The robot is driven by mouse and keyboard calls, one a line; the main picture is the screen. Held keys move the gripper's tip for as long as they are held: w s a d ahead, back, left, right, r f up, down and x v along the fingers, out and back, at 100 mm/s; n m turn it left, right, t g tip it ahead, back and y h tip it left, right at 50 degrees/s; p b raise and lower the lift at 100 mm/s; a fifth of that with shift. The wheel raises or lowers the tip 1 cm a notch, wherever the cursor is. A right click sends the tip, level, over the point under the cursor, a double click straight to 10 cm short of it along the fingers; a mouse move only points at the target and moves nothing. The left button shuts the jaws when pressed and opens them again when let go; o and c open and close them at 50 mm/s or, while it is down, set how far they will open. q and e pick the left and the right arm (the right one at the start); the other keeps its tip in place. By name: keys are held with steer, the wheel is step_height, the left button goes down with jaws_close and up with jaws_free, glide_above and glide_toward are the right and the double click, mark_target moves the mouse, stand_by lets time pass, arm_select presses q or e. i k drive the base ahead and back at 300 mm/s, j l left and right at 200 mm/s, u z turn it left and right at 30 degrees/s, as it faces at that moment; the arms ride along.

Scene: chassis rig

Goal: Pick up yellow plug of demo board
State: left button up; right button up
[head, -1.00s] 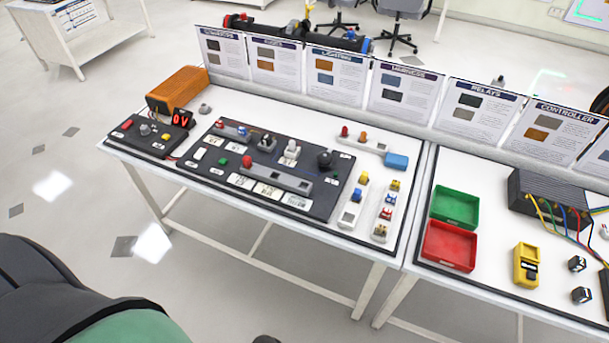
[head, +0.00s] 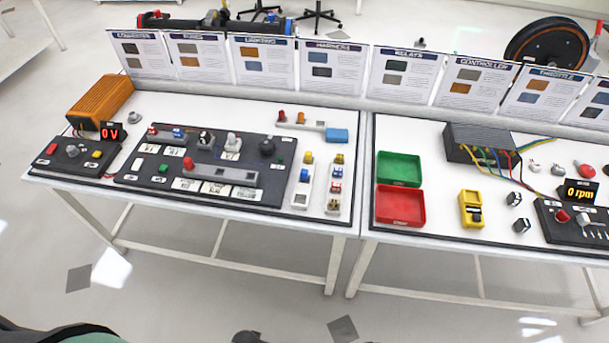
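The black demo board (head: 140,178) lies on the left table, with switches, knobs, labels and a grey bar on it. Right of it, a small yellow plug-like piece (head: 308,158) sits at the far end of a narrow white strip (head: 300,199), above a blue piece (head: 304,175). Another small yellow piece (head: 339,159) tops the neighbouring strip of several coloured pieces. I cannot tell which of them is the plug. Neither of my grippers is in view; only dark and green parts of my body show at the bottom edge.
A 0 V panel (head: 73,168) and orange box (head: 101,100) stand at the left. Green (head: 399,169) and red (head: 401,206) trays, a yellow meter (head: 471,209) and a wired controller (head: 480,143) are on the right table. Upright cards line the back; floor in front is clear.

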mark_target(308, 155)
steer(key=k+j+z, duration=0.2)
steer(key=z, duration=0.2)
steer(key=k+j+z, duration=0.1)
steer(key=k+z, duration=0.15)
steer(key=z, duration=0.15)
steer(key=k+z, duration=0.25)
steer(key=z, duration=0.15)
